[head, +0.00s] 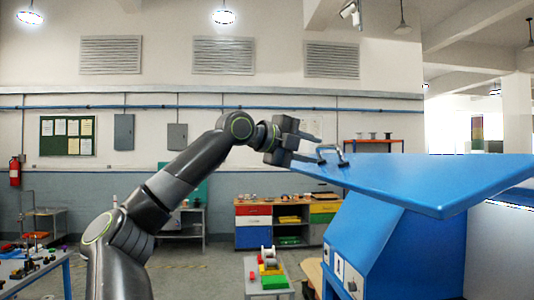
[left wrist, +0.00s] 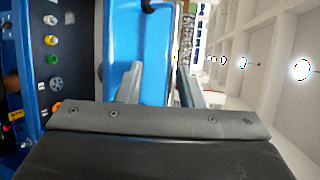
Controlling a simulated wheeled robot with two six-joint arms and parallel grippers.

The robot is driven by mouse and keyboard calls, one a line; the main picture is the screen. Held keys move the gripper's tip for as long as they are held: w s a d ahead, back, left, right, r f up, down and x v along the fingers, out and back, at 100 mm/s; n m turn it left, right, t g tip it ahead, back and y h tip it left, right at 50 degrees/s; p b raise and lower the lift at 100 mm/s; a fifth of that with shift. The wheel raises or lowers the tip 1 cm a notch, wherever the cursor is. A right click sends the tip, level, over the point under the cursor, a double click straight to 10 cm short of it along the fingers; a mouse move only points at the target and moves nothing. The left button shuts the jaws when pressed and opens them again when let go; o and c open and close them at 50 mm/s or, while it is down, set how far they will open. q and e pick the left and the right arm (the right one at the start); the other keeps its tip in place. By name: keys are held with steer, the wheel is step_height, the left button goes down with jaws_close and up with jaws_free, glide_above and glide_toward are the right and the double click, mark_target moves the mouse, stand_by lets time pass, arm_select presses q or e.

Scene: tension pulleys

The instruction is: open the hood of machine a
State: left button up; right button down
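Machine a is a blue cabinet (head: 375,245) at the right of the head view, with its blue hood (head: 435,180) standing raised above the body as a broad, nearly level panel. A dark bar handle (head: 333,155) sits at the hood's left end. My left gripper (head: 315,147) is beside this handle with its fingers apart. In the left wrist view the two fingers of the left gripper (left wrist: 158,88) are spread, with the blue hood (left wrist: 150,45) behind the gap. I cannot tell whether a finger touches the handle. My right gripper is in neither view.
A panel with coloured buttons (left wrist: 54,60) shows at the left of the wrist view. A low table (head: 268,285) with coloured parts stands left of the machine. A cabinet with coloured drawers (head: 285,222) stands behind. Another table (head: 35,275) with parts is at far left.

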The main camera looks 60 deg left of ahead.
arm_select(q)
steer(key=b+v, duration=0.4)
steer(key=v, duration=0.8)
steer(key=shift+s, duration=0.1)
